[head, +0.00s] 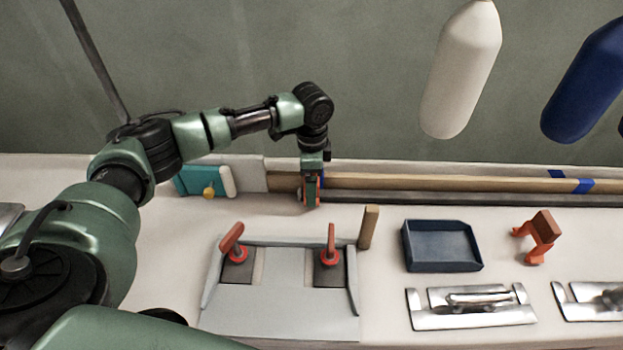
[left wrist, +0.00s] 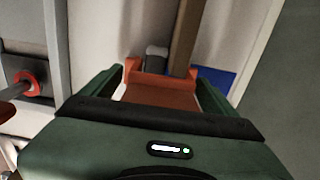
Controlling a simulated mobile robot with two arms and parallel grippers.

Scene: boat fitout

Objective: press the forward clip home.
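My left gripper (head: 311,194) points down at the front of the long wooden rail (head: 430,185), near its left end. In the left wrist view its green fingers (left wrist: 160,95) lie along both sides of an orange clip (left wrist: 160,93) and seem closed on it. The clip's far end meets the wooden rail (left wrist: 187,38) and a grey piece beside it. Whether it is fully seated is hidden. My right gripper is not in view.
A grey panel (head: 280,310) with two red-handled latches (head: 330,245) lies in front, a wooden post (head: 369,227) beside it. A blue tray (head: 441,246) and metal cleat plates (head: 471,307) are at right. A teal object (head: 196,180) is left. White and blue fenders hang above.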

